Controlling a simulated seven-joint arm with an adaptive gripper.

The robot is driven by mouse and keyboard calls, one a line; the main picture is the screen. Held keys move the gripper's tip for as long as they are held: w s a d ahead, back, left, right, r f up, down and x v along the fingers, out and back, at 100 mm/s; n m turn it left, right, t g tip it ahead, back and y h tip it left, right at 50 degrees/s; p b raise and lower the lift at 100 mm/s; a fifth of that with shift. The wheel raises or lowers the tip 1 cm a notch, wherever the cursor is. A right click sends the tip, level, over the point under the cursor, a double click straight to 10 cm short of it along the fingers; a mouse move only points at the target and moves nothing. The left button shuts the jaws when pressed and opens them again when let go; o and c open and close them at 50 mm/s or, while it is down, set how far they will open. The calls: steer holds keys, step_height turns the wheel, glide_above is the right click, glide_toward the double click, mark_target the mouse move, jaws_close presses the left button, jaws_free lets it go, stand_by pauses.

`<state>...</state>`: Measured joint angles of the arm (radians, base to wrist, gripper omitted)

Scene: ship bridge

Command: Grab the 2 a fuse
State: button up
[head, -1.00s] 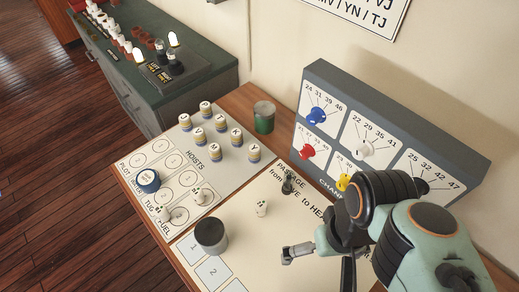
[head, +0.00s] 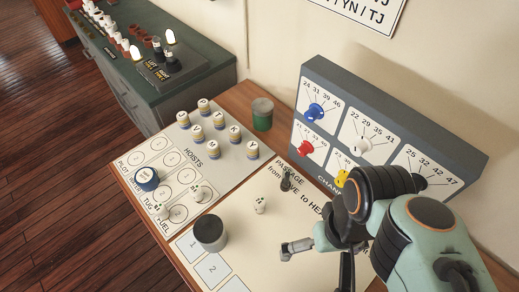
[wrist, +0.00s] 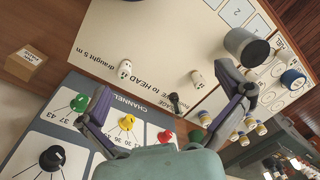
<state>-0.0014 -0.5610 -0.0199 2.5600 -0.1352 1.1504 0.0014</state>
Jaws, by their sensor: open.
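I cannot make out any thing clearly marked as a 2 A fuse. A small brown box (wrist: 27,62) with a white label lies at the left edge of the wrist view; its print is too small to read. My gripper (head: 285,250) hangs over the front right of the cream chart panel (head: 237,215), right of a dark-topped grey cylinder (head: 210,232). In the wrist view my gripper (wrist: 165,80) has its two fingers spread wide, with nothing held between them. White ship pieces (wrist: 124,68) and a dark piece (wrist: 178,103) stand on the panel beyond the fingers.
The grey channel box (head: 390,120) with coloured knobs stands at the back right, close to my arm. Several striped pegs (head: 219,120) and a green jar (head: 263,114) stand farther left. A green cabinet (head: 205,62) at the back left carries lamps and a row of small red-and-white parts.

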stand_by(0.3)
steer(key=c, duration=0.7)
steer(key=m+t, duration=0.2)
steer(key=t, duration=0.1)
glide_above(260, 200)
steer(key=w+d, duration=0.3)
step_height(260, 200, down, 9)
steer(key=s+a+f+g, duration=0.1)
steer(key=f, duration=0.1)
steer(key=s+a+f+n+g, duration=0.1)
steer(key=f, duration=0.2)
steer(key=s+a+f, duration=0.1)
steer(key=f, duration=0.2)
steer(key=shift+f+n+g+h, duration=0.2)
steer(key=shift+n+g+h, duration=0.1)
steer(key=shift+g+h, duration=0.1)
steer(key=shift+f, duration=3.2)
